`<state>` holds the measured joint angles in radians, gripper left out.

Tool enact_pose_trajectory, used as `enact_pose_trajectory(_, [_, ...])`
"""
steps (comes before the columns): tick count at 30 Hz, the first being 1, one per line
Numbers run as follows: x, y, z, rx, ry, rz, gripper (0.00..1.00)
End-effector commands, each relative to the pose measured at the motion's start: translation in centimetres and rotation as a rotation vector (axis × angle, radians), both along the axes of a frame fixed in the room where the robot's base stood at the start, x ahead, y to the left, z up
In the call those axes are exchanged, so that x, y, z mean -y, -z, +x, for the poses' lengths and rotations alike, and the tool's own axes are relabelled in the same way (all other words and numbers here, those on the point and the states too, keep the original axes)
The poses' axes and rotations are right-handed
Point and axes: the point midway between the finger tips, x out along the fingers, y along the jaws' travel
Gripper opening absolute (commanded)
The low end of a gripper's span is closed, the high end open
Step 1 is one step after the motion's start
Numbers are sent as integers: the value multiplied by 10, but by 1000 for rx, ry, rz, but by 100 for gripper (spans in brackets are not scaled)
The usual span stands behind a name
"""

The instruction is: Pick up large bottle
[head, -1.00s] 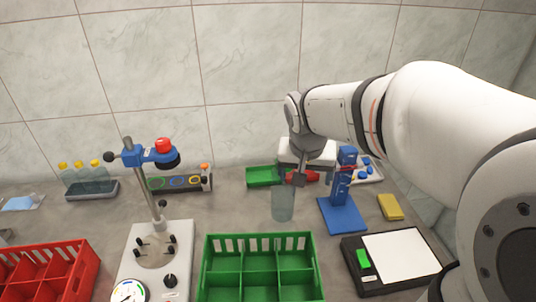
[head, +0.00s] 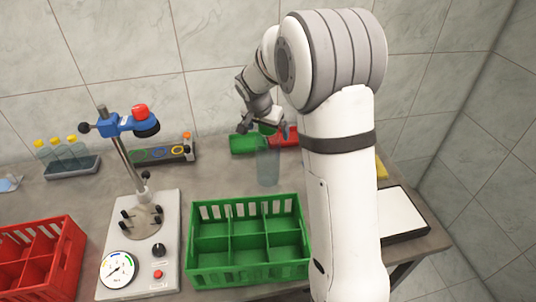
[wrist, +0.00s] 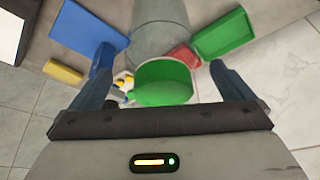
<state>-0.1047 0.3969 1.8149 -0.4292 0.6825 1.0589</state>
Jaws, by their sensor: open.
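The large bottle (head: 267,168) is a clear, greyish upright cylinder on the table behind the green crate. In the wrist view a grey see-through cylinder (wrist: 158,40), which looks like the bottle, runs up from the middle to the top edge. A round green part (wrist: 163,85) overlaps its near end, between my fingers; I cannot tell whether it belongs to the bottle. My gripper (head: 266,130) is open just above and behind the bottle in the head view. Its fingers (wrist: 163,76) stand wide apart with a gap on both sides of the green part.
A divided green crate (head: 250,282) stands in front of the bottle. A capping stand (head: 167,210) and a red crate (head: 68,262) are to the left. A green bin (head: 243,145) is close behind the bottle. A blue plate (wrist: 92,35) and yellow block (wrist: 62,72) show in the wrist view.

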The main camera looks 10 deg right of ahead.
Motion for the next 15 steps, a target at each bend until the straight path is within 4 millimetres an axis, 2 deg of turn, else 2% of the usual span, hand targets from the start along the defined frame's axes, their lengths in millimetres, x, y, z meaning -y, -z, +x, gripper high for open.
enact_pose_trajectory(7, [8,27,14,-3,1,-1,100])
enact_pose_trajectory(15, [10,32,16,0,1,0,100])
